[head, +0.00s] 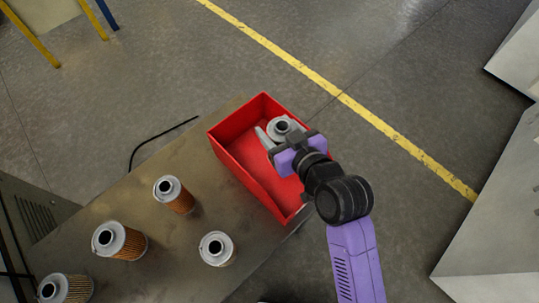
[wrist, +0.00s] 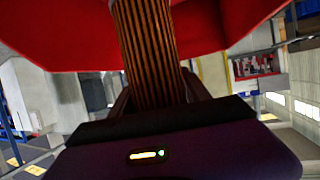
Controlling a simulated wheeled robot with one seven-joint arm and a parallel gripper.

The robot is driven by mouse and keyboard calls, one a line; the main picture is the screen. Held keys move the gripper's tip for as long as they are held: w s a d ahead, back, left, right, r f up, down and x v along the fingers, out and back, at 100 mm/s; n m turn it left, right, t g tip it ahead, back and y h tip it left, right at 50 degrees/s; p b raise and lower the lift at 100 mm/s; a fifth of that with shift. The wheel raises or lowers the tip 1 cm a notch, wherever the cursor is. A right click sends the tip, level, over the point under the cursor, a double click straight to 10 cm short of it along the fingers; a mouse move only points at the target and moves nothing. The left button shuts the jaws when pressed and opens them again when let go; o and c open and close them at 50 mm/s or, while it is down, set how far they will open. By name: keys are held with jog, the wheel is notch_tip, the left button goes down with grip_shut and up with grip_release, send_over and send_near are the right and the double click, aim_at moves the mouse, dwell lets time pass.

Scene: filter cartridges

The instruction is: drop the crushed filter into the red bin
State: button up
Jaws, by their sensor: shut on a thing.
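My gripper (head: 276,138) is over the red bin (head: 233,158) in the head view, shut on a filter cartridge (head: 283,125) with a grey cap and a dark centre hole. In the wrist view the held filter (wrist: 146,45) shows its orange-brown pleated side, with the bin's red wall (wrist: 60,35) behind it. The gripper hides part of the filter, so I cannot tell whether it is crushed. The visible part of the bin floor is bare.
Several other pleated filters stand on the worn table (head: 160,245), among them one near the bin (head: 174,195) and one at the front (head: 217,249). A black cable (head: 150,138) runs off the table's back edge. A yellow line (head: 340,95) crosses the floor beyond.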

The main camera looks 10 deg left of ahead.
jog(key=shift+f, duration=0.1)
jog(key=o, duration=1.5)
jog(key=shift+o, duration=0.2)
jog(key=b+v, duration=0.1)
jog(key=v, duration=0.7)
